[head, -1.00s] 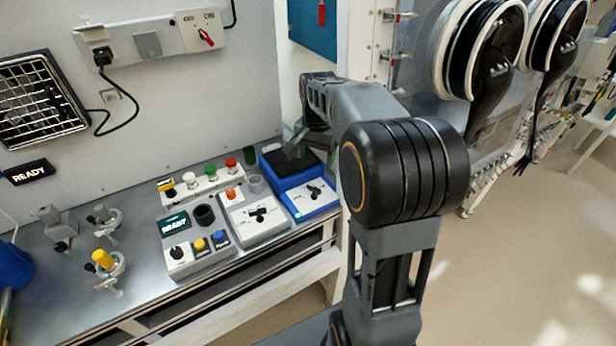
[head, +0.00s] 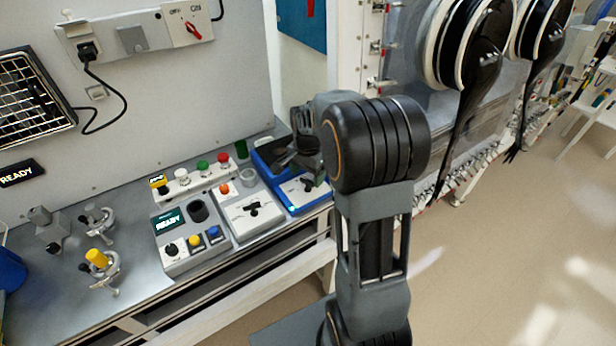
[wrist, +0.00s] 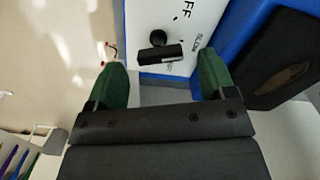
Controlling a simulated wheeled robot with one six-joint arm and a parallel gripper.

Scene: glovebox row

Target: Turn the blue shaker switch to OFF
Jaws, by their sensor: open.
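The blue shaker (head: 262,172) stands at the right end of the bench, with a dark top and a white front panel. Its black switch (wrist: 160,50) shows in the wrist view as a round hub with a bar handle, lying roughly across the picture. In the head view my arm hides part of the shaker.
A grey-white device (head: 252,222) with a similar black switch stands just left of the shaker. Further left are a READY control box (head: 180,262) and a row of coloured buttons (head: 203,166). Clamps stand on the bench's left part.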

